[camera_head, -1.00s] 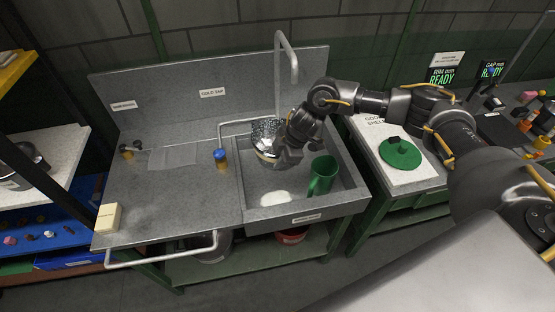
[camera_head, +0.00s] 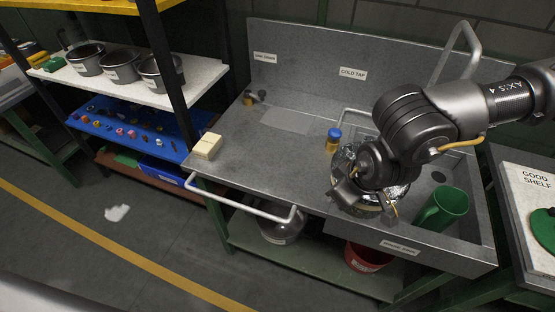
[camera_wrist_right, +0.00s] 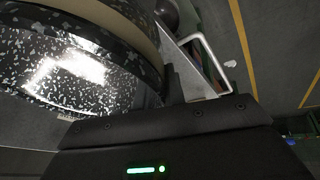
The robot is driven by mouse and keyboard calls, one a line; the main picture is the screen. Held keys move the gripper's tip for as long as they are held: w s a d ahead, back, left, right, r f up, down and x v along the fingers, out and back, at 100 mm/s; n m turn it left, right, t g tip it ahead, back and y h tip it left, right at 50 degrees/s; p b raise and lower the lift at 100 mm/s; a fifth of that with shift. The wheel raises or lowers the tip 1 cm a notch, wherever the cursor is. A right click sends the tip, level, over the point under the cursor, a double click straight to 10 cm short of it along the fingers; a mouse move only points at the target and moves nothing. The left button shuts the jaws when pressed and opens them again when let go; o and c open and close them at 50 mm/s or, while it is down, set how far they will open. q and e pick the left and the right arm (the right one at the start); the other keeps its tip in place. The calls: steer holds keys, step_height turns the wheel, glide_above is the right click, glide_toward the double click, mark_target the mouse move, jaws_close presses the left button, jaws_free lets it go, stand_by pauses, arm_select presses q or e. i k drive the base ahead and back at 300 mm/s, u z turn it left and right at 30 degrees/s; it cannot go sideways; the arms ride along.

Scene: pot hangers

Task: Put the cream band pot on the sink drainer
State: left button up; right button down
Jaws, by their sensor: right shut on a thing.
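The speckled black-and-white pot (camera_head: 345,163) hangs from my right gripper (camera_head: 368,198), over the left front part of the sink basin. The arm hides much of it. In the right wrist view the pot's glossy speckled side (camera_wrist_right: 75,75) fills the left, with its cream band (camera_wrist_right: 137,15) at the top. My right gripper is shut on the pot; its fingertips are hard to make out. The sink drainer (camera_head: 240,150) is the flat grey worktop left of the basin, with a paler patch at its back. My left gripper is not in view.
A bottle with a blue cap (camera_head: 333,140) stands at the drainer's right edge. A cream block (camera_head: 207,146) sits at its front left corner. A white rail (camera_head: 245,207) runs along the front. The drainer's middle is clear.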

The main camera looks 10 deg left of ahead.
mark_target(248, 150)
steer(key=u, duration=2.65)
steer(key=i, duration=2.75)
steer(key=z, duration=2.95)
